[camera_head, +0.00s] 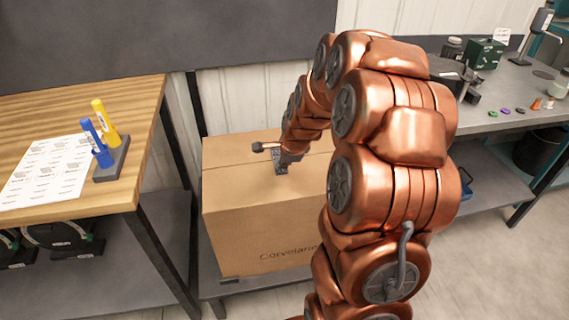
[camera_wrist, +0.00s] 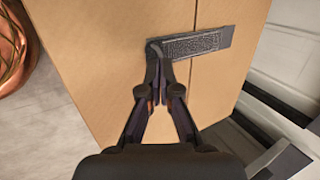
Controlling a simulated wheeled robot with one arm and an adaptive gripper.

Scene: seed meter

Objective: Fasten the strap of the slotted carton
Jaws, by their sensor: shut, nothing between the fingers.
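The slotted carton (camera_head: 262,230) is a large closed brown box, and printed lettering shows on its front. Its top (camera_wrist: 110,50) also fills much of the wrist view. A dark grey, patterned strap (camera_wrist: 205,45) lies across the lid seam in the wrist view, its right end near the carton's edge. My gripper (camera_wrist: 156,50) is shut and empty, with its fingertips at the strap's left end; I cannot tell whether they press on it. In the head view my gripper (camera_head: 281,166) is low over the carton's top, and my arm hides the carton's right part. I cannot see a slot.
The carton stands on a low grey shelf (camera_head: 208,288). A wooden table (camera_head: 130,115) with a marker holder (camera_head: 112,163) is close on the left. A grey workbench (camera_head: 510,85) with small items is on the right. A dark panel (camera_head: 150,35) stands behind.

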